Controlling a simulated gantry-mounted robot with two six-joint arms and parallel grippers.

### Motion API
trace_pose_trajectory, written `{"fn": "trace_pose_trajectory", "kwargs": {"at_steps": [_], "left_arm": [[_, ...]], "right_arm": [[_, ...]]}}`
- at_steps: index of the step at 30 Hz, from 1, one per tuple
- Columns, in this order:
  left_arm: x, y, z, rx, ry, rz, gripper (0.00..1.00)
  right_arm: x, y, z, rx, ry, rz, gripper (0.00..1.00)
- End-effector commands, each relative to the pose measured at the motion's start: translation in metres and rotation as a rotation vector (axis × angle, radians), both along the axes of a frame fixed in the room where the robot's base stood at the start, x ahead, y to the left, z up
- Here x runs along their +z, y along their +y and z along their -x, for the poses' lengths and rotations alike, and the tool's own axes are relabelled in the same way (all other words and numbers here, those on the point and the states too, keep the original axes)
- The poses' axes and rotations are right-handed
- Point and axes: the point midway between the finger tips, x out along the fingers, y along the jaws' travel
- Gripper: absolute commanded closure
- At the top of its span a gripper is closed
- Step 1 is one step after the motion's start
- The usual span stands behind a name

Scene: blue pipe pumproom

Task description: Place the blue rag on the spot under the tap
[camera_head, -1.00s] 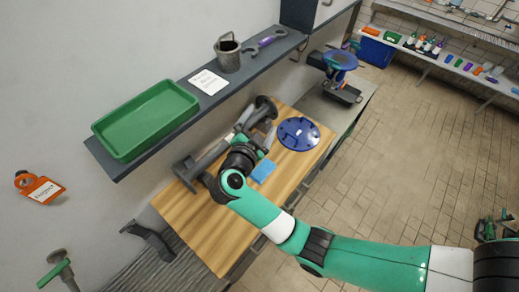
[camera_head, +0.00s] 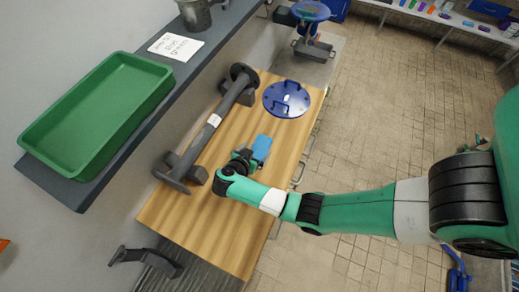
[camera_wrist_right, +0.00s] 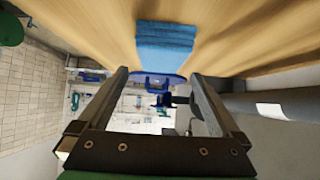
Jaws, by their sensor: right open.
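The blue rag (camera_head: 262,147) lies folded on the wooden bench top (camera_head: 205,235), between the grey pipe and the bench's right edge. My right gripper (camera_head: 250,158) is at the rag's lower-left end in the head view. In the right wrist view the rag (camera_wrist_right: 165,45) shows as a layered blue block just beyond the fingertips of my open gripper (camera_wrist_right: 158,80). Nothing is between the fingers. I cannot make out a tap or the spot under it in the views now. My left gripper is not in view.
A grey flanged pipe (camera_head: 205,137) lies on the bench left of the rag. A blue round cover with handles (camera_head: 287,100) lies beyond it. A green tray (camera_head: 98,115) sits on the wall shelf. The near part of the bench is clear.

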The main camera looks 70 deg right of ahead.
Motion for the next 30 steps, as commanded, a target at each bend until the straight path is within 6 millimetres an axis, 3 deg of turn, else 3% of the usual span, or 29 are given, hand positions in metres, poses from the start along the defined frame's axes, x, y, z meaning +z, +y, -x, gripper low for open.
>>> {"fn": "trace_pose_trajectory", "kwargs": {"at_steps": [5,13,21,23,30], "left_arm": [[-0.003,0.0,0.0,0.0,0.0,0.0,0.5],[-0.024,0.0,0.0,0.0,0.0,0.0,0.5],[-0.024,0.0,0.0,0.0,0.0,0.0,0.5],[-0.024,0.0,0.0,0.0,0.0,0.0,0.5],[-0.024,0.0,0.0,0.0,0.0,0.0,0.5]], "right_arm": [[-0.004,-0.004,0.0,-0.001,0.001,0.0,0.0],[-0.035,-0.036,0.002,-0.002,0.0,0.001,0.0],[-0.035,-0.041,0.002,0.001,-0.001,0.001,0.0],[-0.035,-0.041,0.002,0.001,-0.001,0.001,0.07],[-0.035,-0.041,0.002,0.001,-0.001,0.001,0.5]]}}
